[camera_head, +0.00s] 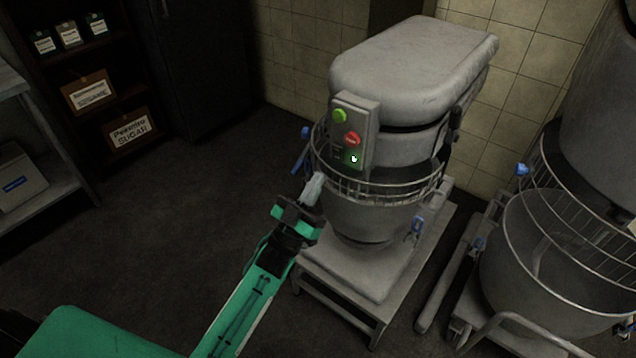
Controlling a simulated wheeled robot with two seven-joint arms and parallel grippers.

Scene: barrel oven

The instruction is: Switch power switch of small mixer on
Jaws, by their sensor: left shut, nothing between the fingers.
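The small mixer (400,75) stands on a low metal stand against the tiled wall, with a wire guard around its bowl (365,218). On its front is a grey control box (371,112) with a green button (340,115), a red button (352,139) and a small power switch (354,159) with a lit green surround at the bottom. My left gripper (314,186) is shut and empty, in front of the bowl guard, below and left of the switch. A gap in the picture separates it from the switch. My right gripper is not in view.
A larger mixer with a wire-guarded bowl (560,285) stands at the right. A shelf with boxes (91,90) is at the back left. Blue handles (417,226) stick out from the small mixer. The dark floor (150,240) on the left is clear.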

